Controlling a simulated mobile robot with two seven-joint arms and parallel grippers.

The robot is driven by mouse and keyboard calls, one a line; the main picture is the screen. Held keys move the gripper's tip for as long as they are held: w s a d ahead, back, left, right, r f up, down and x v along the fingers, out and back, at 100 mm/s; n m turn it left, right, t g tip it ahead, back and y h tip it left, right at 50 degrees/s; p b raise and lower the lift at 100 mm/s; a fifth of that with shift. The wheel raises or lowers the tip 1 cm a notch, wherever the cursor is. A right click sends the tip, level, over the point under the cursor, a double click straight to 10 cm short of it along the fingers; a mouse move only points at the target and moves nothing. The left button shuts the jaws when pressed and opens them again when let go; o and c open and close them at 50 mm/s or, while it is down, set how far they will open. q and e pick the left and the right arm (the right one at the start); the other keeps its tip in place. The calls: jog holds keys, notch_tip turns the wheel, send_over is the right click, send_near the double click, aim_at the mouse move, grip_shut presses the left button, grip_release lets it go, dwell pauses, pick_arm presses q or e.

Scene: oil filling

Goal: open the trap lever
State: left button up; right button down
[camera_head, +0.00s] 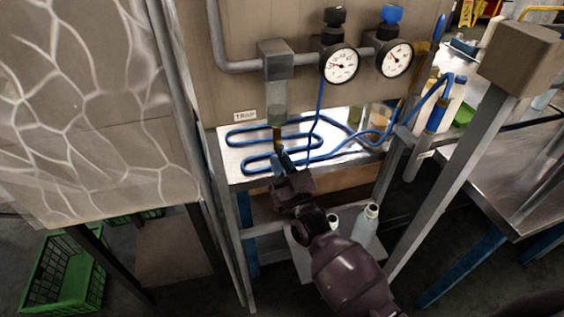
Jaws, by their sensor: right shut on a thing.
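The trap (277,95) is a vertical, partly clear cylinder under a square grey block on the pipe, beside a label reading "TRAP" (245,116). A small brownish-yellow piece (277,134) hangs below it, seemingly the trap lever. My right gripper (281,157) is at the lower end of this piece, shut on it. The fingers hide the exact contact and the lever's lower end. My left gripper is not in view.
Two round gauges (340,65) with knobs sit right of the trap. Blue hoses (318,141) loop over the white shelf close to my gripper. Bottles (365,225) stand on the lower shelf. A slanted grey post (447,180) rises at right. A green crate (62,274) is on the floor at left.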

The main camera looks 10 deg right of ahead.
dwell(0.3)
jog(key=c, duration=1.1)
grip_release()
jog(key=shift+c, duration=0.2)
jog(key=v, duration=1)
jog(key=shift+s+b, duration=0.4)
jog(key=shift+b, duration=0.05)
jog(key=shift+f, duration=0.25)
jog(key=s+d+f+g+h, duration=0.2)
jog(key=s+d+f+g, duration=0.3)
jog(key=s+f, duration=0.3)
jog(key=s+d+f+m+g+h, duration=0.1)
jog(key=s+d+f+g+h, duration=0.2)
jog(key=s+d+f+g, duration=0.3)
jog(key=s+d+f, duration=0.2)
jog(key=s, duration=0.2)
jog(key=shift+g, duration=0.3)
